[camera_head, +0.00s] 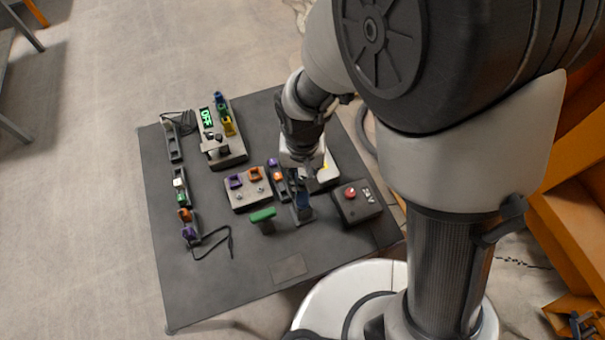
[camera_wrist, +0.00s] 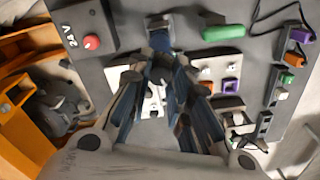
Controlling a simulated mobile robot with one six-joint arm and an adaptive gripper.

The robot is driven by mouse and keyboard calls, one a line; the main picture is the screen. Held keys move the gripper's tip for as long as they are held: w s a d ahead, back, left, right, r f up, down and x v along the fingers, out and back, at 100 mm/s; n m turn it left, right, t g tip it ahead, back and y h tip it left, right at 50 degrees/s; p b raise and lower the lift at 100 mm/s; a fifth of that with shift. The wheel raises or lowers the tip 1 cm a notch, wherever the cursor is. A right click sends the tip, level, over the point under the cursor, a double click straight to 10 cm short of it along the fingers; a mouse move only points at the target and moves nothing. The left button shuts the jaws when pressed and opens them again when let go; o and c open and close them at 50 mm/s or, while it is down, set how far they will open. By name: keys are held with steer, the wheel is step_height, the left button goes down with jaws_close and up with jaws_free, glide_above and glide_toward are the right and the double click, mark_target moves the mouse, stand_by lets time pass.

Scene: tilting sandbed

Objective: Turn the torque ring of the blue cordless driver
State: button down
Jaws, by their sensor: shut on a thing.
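The blue cordless driver (camera_head: 302,208) stands on the dark table between the green-topped thing and the box with the red button. In the wrist view its blue part (camera_wrist: 160,40) shows just beyond my fingertips. My gripper (camera_head: 301,178) reaches down over the driver from above. In the wrist view my gripper (camera_wrist: 166,68) has its fingers closed together at the driver. The torque ring is hidden between or behind the fingers, so I cannot tell exactly which part they hold.
A dark box with a red button (camera_head: 350,194) stands close on the right. A green-topped thing (camera_head: 263,214) stands close on the left. A light block with purple and orange parts (camera_head: 247,190) lies behind it. The front left of the table (camera_head: 205,285) is clear.

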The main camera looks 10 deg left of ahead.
stand_by(0.4)
steer(key=c, duration=1.4)
jaws_free()
steer(key=shift+c, duration=0.2)
steer(key=shift+r, duration=0.1)
step_height(320, 180, up, 12)
